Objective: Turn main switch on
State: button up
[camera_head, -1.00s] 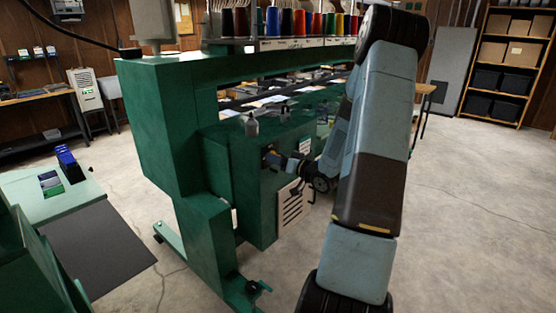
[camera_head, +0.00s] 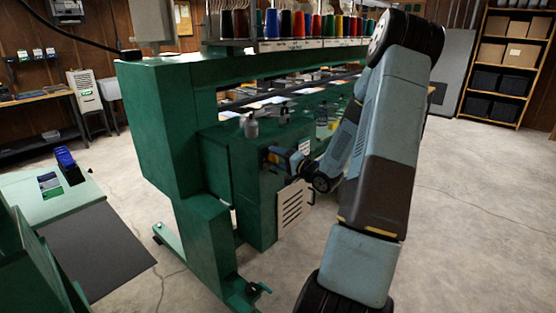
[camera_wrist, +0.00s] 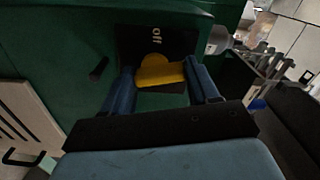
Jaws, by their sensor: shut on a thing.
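The main switch shows in the wrist view as a yellow knob (camera_wrist: 158,72) in front of a black plate (camera_wrist: 172,42) marked "off" in white. The plate is on the green side of the machine. My gripper (camera_wrist: 160,78) has its two blue fingers on either side of the yellow knob, shut on it. The fingers hide the knob's sides. In the head view, my gripper (camera_head: 276,157) is up against the green box (camera_head: 252,195) under the machine's table and hides the switch.
A light vent panel (camera_head: 292,208) sits just below my gripper. Spools of thread (camera_head: 300,24) stand along the machine's top. A bottle (camera_head: 251,127) stands on the ledge above the box. Open concrete floor (camera_head: 460,200) lies to the right.

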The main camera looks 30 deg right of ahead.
jog(key=shift+d+f+m, duration=0.1)
jog(key=shift+d+m, duration=0.1)
jog(key=shift+m, duration=0.55)
jog(key=shift+d+m, duration=0.15)
jog(key=shift+m, duration=0.6)
jog(key=o, duration=0.8)
jog(key=shift+f, duration=0.1)
jog(key=shift+c, duration=0.2)
jog(key=o, duration=0.3)
jog(key=shift+a, duration=0.15)
jog(key=v, duration=1.3)
jog(key=shift+s, duration=0.35)
